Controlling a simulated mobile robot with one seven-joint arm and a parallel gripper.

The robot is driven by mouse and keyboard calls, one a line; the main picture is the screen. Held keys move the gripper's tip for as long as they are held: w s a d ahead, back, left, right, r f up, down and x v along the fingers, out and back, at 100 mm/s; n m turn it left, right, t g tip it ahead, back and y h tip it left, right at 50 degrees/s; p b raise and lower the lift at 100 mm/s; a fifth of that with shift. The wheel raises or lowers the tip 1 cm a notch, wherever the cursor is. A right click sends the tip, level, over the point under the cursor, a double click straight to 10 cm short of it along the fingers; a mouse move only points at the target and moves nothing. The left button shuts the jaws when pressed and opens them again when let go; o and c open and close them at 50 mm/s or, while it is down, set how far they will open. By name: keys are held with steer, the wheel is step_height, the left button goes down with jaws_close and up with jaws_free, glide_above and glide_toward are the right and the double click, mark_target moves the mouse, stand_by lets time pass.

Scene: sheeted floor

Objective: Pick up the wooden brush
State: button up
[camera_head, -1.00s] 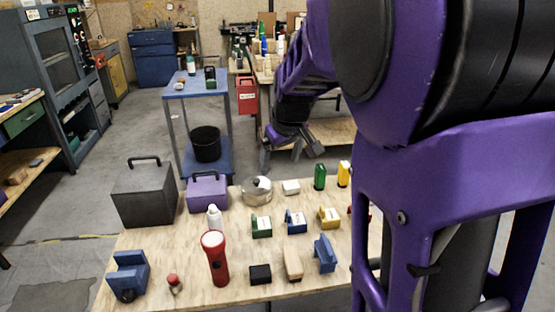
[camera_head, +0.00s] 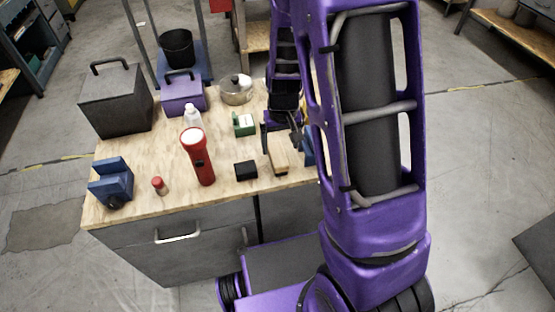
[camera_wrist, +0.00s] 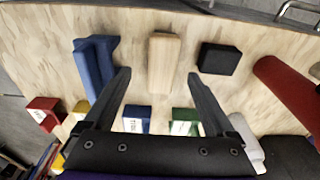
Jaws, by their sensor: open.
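The wooden brush (camera_head: 279,160) lies on the plywood top at the front, partly hidden by my gripper in the head view. In the wrist view the pale wooden block of the brush (camera_wrist: 163,62) stands between the fingertip lines, a little beyond the fingers. Its bristles cannot be made out. My gripper (camera_head: 281,138) is over the brush, pointing down at the table. In the wrist view my gripper (camera_wrist: 159,76) is open with nothing between its fingers, one finger to each side of the brush.
A black block (camera_wrist: 219,58) lies close to the right of the brush in the wrist view, and a blue tool (camera_wrist: 95,65) to its left. A red flashlight (camera_head: 198,158) stands farther left in the head view. Small green and blue items sit behind.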

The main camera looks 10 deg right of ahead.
mark_target(278, 153)
steer(key=shift+w+a+f+b, duration=0.1)
steer(key=shift+w+f+b, duration=0.15)
steer(key=shift+f, duration=0.7)
steer(key=shift+w+a+f+b, duration=0.15)
steer(key=shift+w+f, duration=0.1)
steer(key=shift+f, duration=0.75)
steer(key=shift+w+d+f+b, duration=0.1)
steer(key=shift+w+f+b, duration=0.15)
steer(key=shift+f, duration=0.7)
jaws_close()
